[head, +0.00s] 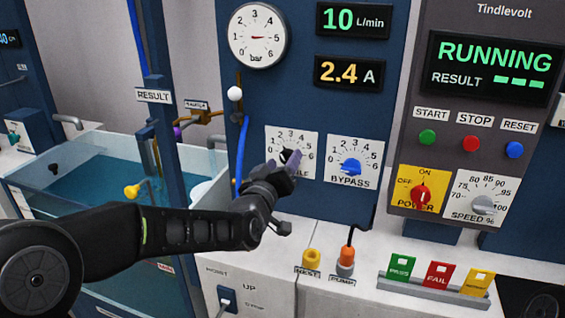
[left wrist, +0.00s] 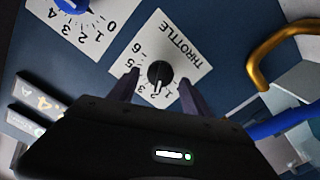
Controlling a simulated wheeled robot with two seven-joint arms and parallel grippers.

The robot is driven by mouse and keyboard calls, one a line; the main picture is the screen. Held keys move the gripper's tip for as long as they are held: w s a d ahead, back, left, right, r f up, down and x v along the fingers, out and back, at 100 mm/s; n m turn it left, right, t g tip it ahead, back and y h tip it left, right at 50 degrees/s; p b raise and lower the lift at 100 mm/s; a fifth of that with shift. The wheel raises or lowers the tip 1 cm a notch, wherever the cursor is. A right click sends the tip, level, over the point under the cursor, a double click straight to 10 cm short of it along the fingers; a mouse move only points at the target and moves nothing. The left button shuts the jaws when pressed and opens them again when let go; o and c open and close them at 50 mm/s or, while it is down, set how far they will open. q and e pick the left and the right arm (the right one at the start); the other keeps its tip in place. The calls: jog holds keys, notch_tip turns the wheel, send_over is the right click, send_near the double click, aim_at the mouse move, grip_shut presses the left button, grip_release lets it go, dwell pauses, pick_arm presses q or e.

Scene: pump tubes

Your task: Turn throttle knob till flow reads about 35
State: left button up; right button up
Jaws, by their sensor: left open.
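The throttle knob (head: 287,156) is black, on a white dial plate numbered 0 to 6 on the blue panel. My left gripper (head: 284,163) is at the plate and partly hides the knob and the lettering. In the left wrist view the black knob (left wrist: 160,74) sits between the two spread fingers of my left gripper (left wrist: 158,88), which look apart from it. The flow display (head: 353,20) reads 10 L/min in green. My right gripper is not in view.
The blue bypass knob (head: 351,167) is just right of the throttle plate. A pressure gauge (head: 258,36) and a 2.4 A display (head: 349,73) are above. A blue hose (head: 242,150) runs close at the left.

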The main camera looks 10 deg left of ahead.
pick_arm(q)
jog(key=shift+c, duration=0.5)
grip_shut()
jog(key=shift+m, duration=0.4)
jog(key=m+b, duration=0.1)
jog(key=m, duration=0.1)
jog(key=shift+d+m, duration=0.1)
jog(key=shift+m, duration=0.2)
jog(key=m, duration=0.3)
jog(key=shift+m, duration=0.3)
jog(key=m, duration=0.4)
jog(key=shift+d+r+m, duration=0.1)
jog(key=shift+d+m, duration=0.05)
jog(key=shift+m, duration=0.15)
jog(key=m+p, duration=0.1)
jog(key=m, duration=0.3)
jog(key=shift+m, duration=0.4)
